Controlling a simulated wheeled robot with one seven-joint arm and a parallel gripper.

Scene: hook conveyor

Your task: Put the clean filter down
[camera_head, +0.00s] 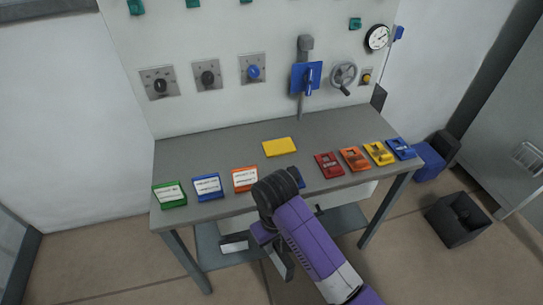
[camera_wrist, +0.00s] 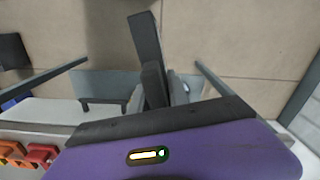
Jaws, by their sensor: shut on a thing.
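My gripper (camera_head: 278,262) hangs low in front of the table's front edge in the head view, its dark fingers pointing down. In the wrist view my gripper (camera_wrist: 152,70) shows as dark fingers beyond the purple housing. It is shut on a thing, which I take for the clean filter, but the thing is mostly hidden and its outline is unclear. A white block with a dark edge (camera_head: 235,243) shows just left of the gripper; I cannot tell whether the gripper touches it or it rests on the lower shelf (camera_head: 345,218).
The grey table (camera_head: 225,150) carries a yellow plate (camera_head: 279,147), green, blue and orange labelled blocks on the left, and red, orange, yellow and blue blocks on the right. Knobs, a handwheel (camera_head: 344,75) and a gauge (camera_head: 377,38) are on the panel. A dark bin (camera_head: 458,235) stands right.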

